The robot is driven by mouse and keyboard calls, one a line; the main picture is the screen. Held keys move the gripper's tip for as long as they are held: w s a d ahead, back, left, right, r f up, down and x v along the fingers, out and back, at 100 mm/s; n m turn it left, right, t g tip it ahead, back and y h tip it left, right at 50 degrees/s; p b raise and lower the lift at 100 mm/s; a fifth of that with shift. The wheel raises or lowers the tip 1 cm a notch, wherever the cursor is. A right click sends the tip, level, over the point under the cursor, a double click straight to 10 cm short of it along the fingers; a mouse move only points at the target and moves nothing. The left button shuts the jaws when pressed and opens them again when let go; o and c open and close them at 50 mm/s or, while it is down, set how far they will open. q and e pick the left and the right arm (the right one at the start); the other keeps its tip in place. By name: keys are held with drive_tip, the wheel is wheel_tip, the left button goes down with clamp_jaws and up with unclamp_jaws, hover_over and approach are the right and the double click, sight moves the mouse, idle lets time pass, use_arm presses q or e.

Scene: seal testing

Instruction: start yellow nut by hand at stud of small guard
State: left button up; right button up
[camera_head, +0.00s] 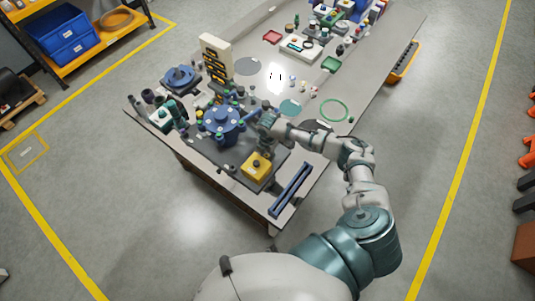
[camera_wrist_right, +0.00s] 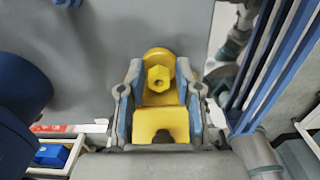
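My right gripper (camera_head: 262,122) is above the bench, close beside the right side of the round blue housing (camera_head: 222,119). In the right wrist view its two grey fingers with blue pads (camera_wrist_right: 159,90) flank a yellow piece. That piece shows a hexagonal yellow nut (camera_wrist_right: 158,78) with a dark hole, a rounded part behind it and a notched block in front. The fingers appear closed on its sides. I cannot make out the small guard or its stud for certain. My left gripper is not in view.
A yellow box (camera_head: 256,166) with a black top knob stands on the dark mat near the bench's front. A blue rail tray (camera_head: 291,189) lies to its right. A white panel (camera_head: 216,60) stands behind the housing. Small parts and a green ring (camera_head: 334,111) lie farther right.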

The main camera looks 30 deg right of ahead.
drive_tip(key=shift+a+r, duration=0.1)
drive_tip(key=shift+a, duration=0.25)
clamp_jaws()
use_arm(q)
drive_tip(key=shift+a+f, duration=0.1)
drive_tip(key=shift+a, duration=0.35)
use_arm(e)
drive_tip(key=shift+d, duration=0.1)
drive_tip(key=shift+m+p, duration=0.3)
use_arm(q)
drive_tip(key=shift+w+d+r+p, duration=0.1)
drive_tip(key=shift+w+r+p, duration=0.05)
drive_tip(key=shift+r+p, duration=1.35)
use_arm(e)
drive_tip(key=shift+r+m, duration=0.1)
drive_tip(key=shift+m, duration=1.5)
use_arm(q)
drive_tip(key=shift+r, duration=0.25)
use_arm(e)
drive_tip(key=shift+w, duration=0.1)
drive_tip(key=shift+m+p, duration=0.5)
drive_tip(key=shift+m, duration=0.3)
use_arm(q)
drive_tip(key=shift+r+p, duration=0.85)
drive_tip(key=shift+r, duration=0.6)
use_arm(e)
drive_tip(key=shift+m, duration=1.3)
